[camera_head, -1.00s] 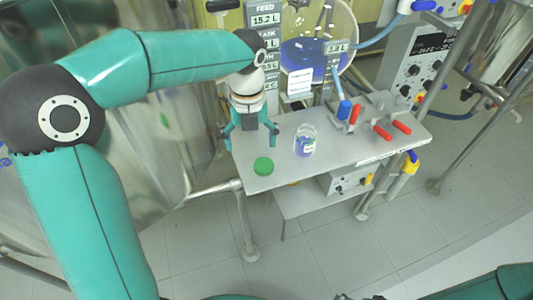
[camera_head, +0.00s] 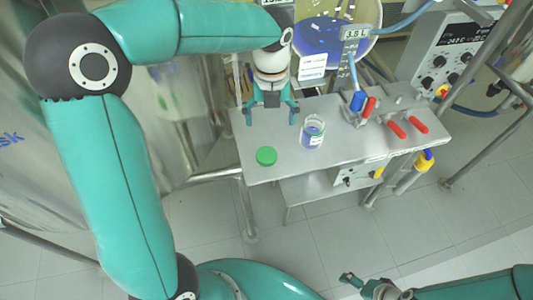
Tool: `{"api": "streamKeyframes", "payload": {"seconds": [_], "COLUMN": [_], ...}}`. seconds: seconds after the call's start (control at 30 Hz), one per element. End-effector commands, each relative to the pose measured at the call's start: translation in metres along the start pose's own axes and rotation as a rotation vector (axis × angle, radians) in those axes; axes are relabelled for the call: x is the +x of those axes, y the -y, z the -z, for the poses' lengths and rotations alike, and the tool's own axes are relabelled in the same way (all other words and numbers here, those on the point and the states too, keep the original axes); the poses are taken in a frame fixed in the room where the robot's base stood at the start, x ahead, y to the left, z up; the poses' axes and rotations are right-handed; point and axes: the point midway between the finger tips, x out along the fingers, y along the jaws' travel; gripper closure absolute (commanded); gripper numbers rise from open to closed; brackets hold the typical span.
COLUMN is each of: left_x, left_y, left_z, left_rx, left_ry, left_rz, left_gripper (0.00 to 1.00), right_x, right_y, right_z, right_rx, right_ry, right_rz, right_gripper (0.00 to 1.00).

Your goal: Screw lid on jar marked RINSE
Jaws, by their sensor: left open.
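The green lid (camera_head: 266,156) lies flat near the front left of the grey table. The glass jar (camera_head: 313,134) stands upright and open to the right of the lid, with bluish contents and a pale label too small to read. My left gripper (camera_head: 271,118) is open and empty, pointing down over the table, behind the lid and left of the jar, apart from both. My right gripper (camera_head: 352,281) shows small at the bottom edge, far from the table; its fingers are too unclear to judge.
Red-handled valves (camera_head: 395,128) and a blue-capped fitting (camera_head: 357,101) sit on the table's right side. A round glass vessel (camera_head: 325,38) with blue liquid stands behind. A large steel tank (camera_head: 185,120) is at left. The table's front middle is clear.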

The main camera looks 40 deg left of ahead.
Motion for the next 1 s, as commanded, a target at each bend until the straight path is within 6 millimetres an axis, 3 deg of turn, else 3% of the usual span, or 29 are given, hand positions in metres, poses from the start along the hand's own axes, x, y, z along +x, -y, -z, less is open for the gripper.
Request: {"api": "streamKeyframes", "payload": {"seconds": [0.2, 0.4, 1.0], "left_x": [0.049, 0.083, 0.102], "left_y": [-0.002, -0.002, -0.004], "left_z": [0.001, 0.000, 0.000], "left_rx": [-0.001, -0.001, -0.002], "left_ry": [-0.005, -0.003, -0.003], "left_rz": [-0.005, -0.003, -0.003], "left_gripper": [0.10, 0.10, 0.10], "right_x": [0.002, 0.003, 0.002], "right_y": [-0.001, -0.001, -0.001], "right_z": [0.000, 0.000, 0.000], "right_rx": [0.000, 0.000, 0.000], "right_ry": [0.000, 0.000, 0.000], "right_rz": [0.000, 0.000, 0.000], "right_gripper": [0.09, 0.09, 0.09]}}
